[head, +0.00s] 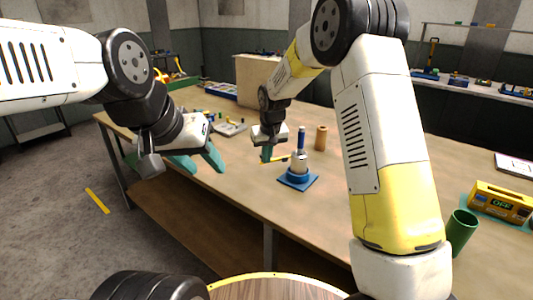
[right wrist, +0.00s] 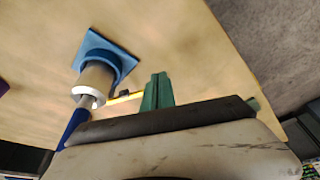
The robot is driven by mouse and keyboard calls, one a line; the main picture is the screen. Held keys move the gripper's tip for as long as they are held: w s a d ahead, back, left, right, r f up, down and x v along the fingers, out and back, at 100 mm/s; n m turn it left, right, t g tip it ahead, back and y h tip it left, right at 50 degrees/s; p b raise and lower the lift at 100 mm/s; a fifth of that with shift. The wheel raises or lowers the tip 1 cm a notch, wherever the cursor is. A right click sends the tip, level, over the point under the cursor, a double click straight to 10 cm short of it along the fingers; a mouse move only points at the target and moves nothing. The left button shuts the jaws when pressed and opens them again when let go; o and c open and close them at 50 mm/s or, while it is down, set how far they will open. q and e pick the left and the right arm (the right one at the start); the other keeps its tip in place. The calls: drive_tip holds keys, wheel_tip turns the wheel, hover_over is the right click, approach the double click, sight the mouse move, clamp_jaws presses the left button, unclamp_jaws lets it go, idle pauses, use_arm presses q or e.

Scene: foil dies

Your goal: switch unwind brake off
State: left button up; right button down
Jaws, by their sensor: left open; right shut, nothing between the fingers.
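A stand with a blue square base (head: 298,181), a pale round body and an upright blue rod (head: 301,138) is on the wooden bench. A thin yellow lever (head: 274,162) sticks out sideways from its body. The stand (right wrist: 104,57) and the lever (right wrist: 126,96) also show in the right wrist view. My right gripper (head: 267,153), with green fingers, is shut and empty beside the lever's outer end. In the right wrist view its fingers (right wrist: 157,92) are right at the lever; I cannot tell whether they touch. My left gripper (head: 198,162) is open and empty at the bench's front left.
A yellow box marked OFF (head: 500,203) stands at the right, near a green cup (head: 460,230). Small parts lie near a grey tray (head: 232,129) at the back left. The bench (head: 240,180) is clear in front of the stand.

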drive_tip(key=a+v, duration=0.1)
drive_tip(key=v, duration=0.7)
drive_tip(key=shift+d+r, duration=0.45)
drive_tip(key=shift+r, duration=0.05)
drive_tip(key=s+d+r+m+t, duration=0.1)
drive_tip(key=s+d+r, duration=0.35)
drive_tip(key=s, duration=0.25)
drive_tip(key=s+d+r+m+y, duration=0.1)
drive_tip(key=s+d+r, duration=0.2)
drive_tip(key=s+d, duration=0.3)
drive_tip(key=s+d+r+m+t, duration=0.1)
drive_tip(key=s+d+r, duration=0.3)
drive_tip(key=s, duration=0.4)
drive_tip(key=s+d+f, duration=0.2)
drive_tip(key=s, duration=0.7)
drive_tip(key=shift+d+t, duration=0.2)
drive_tip(key=shift+t, duration=0.2)
drive_tip(key=shift+s, duration=0.15)
